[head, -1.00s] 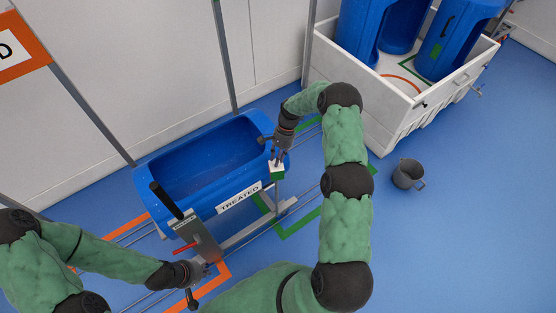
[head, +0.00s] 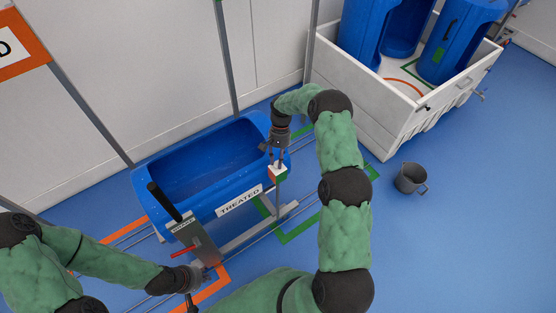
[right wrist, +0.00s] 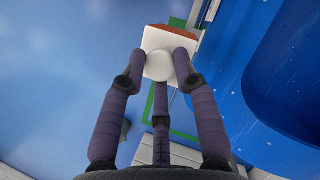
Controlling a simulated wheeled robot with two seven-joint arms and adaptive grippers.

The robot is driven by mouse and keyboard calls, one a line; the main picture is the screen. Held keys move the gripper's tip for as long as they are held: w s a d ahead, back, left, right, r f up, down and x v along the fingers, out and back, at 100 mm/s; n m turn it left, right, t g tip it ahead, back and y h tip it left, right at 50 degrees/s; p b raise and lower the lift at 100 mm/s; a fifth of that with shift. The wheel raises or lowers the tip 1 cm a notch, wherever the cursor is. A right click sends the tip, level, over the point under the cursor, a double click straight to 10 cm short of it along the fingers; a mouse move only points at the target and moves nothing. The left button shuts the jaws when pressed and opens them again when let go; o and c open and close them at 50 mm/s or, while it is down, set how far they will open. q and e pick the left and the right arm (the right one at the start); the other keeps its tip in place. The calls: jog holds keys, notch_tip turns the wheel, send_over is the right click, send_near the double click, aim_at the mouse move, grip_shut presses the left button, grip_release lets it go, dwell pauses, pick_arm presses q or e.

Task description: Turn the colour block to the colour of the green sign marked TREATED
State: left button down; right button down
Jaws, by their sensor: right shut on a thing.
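The colour block (head: 279,176) stands at the right end of the blue tub carrier, with a white top, a red-orange face and a green face toward the head camera. My right gripper (head: 277,162) is shut on it from above. In the right wrist view the fingers close around a round white knob on the block's white top (right wrist: 158,40), and an orange side shows at its far edge. No green sign is readable. My left gripper (head: 196,277) is beside the grey BRAKE plate (head: 200,240); its fingers are unclear.
The blue tub (head: 200,165) sits on rails between orange and green floor frames. An orange-bordered sign (head: 20,70), cut off, shows a D. A white crate (head: 375,110) holds blue tubs at the upper right. A grey bucket (head: 408,178) stands on open blue floor.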

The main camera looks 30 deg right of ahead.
jog(key=shift+s+a, duration=0.1)
jog(key=c, duration=0.9)
grip_release()
jog(key=v, duration=1.2)
